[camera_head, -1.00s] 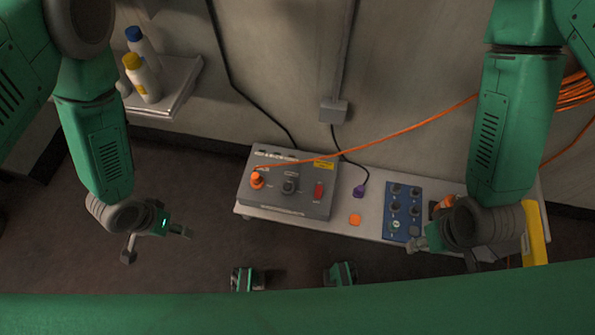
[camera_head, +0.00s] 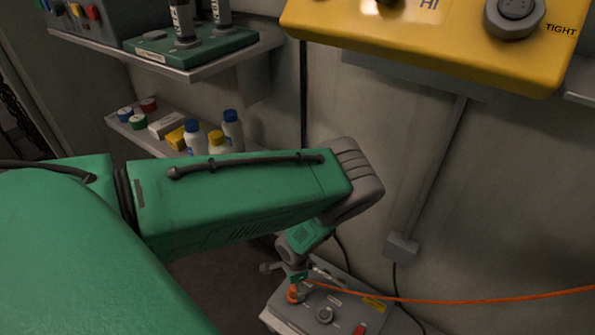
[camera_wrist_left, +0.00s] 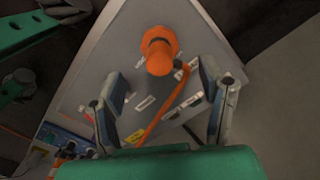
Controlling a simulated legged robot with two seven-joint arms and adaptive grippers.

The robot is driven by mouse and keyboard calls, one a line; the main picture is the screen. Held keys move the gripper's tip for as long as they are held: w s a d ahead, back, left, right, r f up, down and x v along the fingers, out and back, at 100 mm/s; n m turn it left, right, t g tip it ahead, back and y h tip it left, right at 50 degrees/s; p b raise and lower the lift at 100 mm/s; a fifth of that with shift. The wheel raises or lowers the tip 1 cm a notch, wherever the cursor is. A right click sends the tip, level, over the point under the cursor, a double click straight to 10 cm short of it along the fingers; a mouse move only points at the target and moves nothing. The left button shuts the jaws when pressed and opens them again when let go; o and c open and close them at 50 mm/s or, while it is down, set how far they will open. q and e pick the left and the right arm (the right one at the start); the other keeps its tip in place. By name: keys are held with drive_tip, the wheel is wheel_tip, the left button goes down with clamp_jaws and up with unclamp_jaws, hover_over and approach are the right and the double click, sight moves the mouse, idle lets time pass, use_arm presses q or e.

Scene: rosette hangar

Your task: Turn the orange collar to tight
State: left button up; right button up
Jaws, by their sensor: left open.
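The orange collar (camera_wrist_left: 158,50) stands on a grey control box (camera_wrist_left: 128,50), with an orange cable (camera_wrist_left: 160,108) running from it. In the head view the collar (camera_head: 293,294) is at the box's left side, partly covered by my left gripper (camera_head: 298,278). In the left wrist view my left gripper (camera_wrist_left: 163,75) is open, one finger toward each side of the collar. The collar shows just ahead of the fingertips; I cannot tell how far. The marks around the collar are unreadable. My right gripper is not identifiable in these views.
A grey knob (camera_head: 325,315) and a red switch (camera_head: 359,329) sit on the same box. The orange cable (camera_head: 470,300) runs right. A yellow panel (camera_head: 430,50) marked TIGHT hangs at upper right. Shelved bottles (camera_head: 232,130) stand behind my left arm.

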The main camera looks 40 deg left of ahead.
use_arm(q)
wheel_tip(320, 180, down, 7)
drive_tip(key=shift+b, duration=1.2)
drive_tip(key=c, duration=1.2)
